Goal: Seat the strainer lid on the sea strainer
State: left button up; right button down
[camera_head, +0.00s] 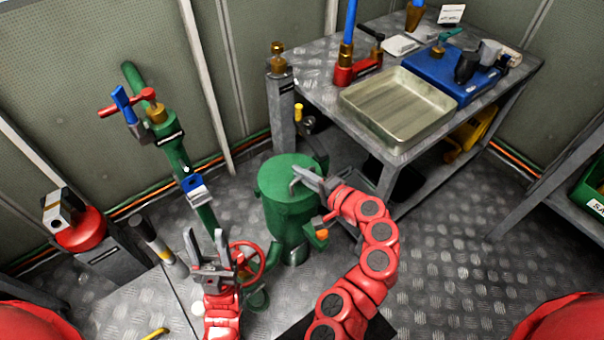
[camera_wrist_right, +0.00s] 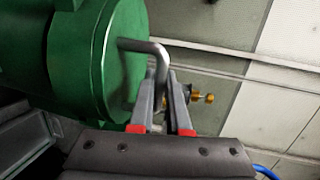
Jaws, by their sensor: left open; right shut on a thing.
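The green sea strainer (camera_head: 288,222) stands upright on the floor in the middle of the head view. Its round green strainer lid (camera_head: 278,172) is at its top, roughly level and lined up with the body. In the right wrist view, the lid (camera_wrist_right: 128,75) meets the strainer body (camera_wrist_right: 75,50) at a dark seam; I cannot tell whether a small gap is left. My right gripper (camera_head: 308,181) is shut on the lid's grey bent handle (camera_wrist_right: 158,52). My left gripper (camera_head: 207,250) is open and empty, left of the strainer, near the red handwheel (camera_head: 247,262).
A metal workbench (camera_head: 312,80) stands behind and right of the strainer, bearing a tray (camera_head: 400,122) and a blue toolbox (camera_head: 452,82). Green pipe (camera_head: 172,150) with a red-handled valve stands at left. Open checkered floor (camera_head: 450,260) lies at right.

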jog(key=shift+b, duration=0.35)
jog(key=shift+t+b, duration=0.3)
jog(key=shift+b, duration=0.05)
jog(key=shift+b, duration=0.35)
jog(key=shift+f+b, duration=0.1)
jog(key=shift+b, duration=0.25)
jog(key=shift+y, duration=0.3)
jog(key=shift+f+b, duration=0.45)
jog(key=c, duration=0.8)
grip_release()
jog(key=shift+c, duration=0.2)
jog(key=shift+o, duration=0.2)
